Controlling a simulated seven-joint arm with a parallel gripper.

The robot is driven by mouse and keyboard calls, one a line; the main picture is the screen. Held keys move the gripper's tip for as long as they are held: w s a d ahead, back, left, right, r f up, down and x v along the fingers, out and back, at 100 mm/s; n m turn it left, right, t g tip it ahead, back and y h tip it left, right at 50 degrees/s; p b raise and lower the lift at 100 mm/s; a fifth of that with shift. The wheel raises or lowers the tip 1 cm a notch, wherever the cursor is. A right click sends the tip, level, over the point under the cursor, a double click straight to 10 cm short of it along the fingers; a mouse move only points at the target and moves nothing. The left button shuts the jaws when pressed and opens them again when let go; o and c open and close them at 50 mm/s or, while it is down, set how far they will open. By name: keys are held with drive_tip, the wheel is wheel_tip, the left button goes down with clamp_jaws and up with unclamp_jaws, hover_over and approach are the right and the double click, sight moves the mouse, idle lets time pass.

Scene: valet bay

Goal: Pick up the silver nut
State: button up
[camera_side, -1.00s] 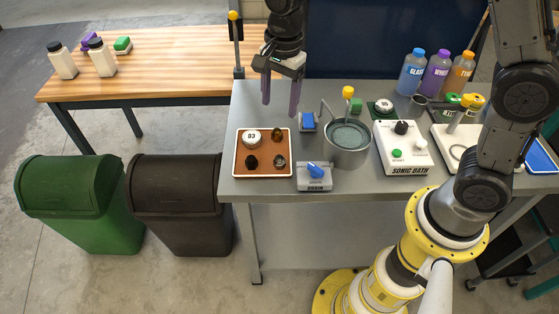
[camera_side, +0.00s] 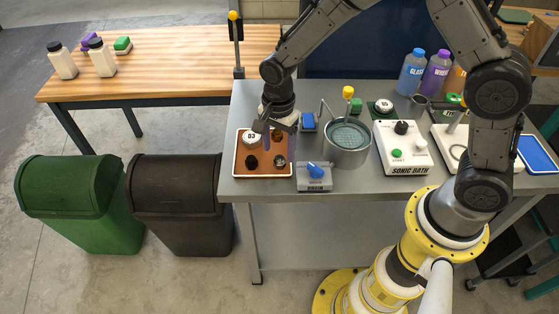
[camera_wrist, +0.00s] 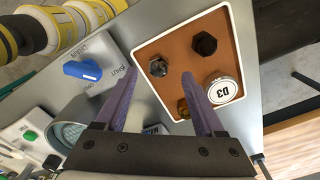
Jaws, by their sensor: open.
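The silver nut, a dark grey metallic piece (camera_side: 280,161), lies at the front right of the brown tray (camera_side: 240,172). In the wrist view the same nut (camera_wrist: 157,67) shows between and slightly beyond my fingertips, in line with the gap. My gripper (camera_side: 266,146) is open and empty, with its purple fingers pointing down over the tray. I cannot tell the exact height of the tips above the tray.
Also in the tray are a black hex piece (camera_wrist: 204,43), a white disc marked D3 (camera_wrist: 222,90) and a brass piece (camera_wrist: 183,108), partly hidden by a finger. A drain box with a blue knob (camera_side: 314,176) and a round basin (camera_side: 348,158) stand to the right.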

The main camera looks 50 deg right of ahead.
sight(279, 158)
wheel_tip(279, 158, down, 3)
drive_tip(key=shift+s+a+f, duration=0.1)
drive_tip(key=shift+f, duration=0.1)
clamp_jaws()
idle(0.3)
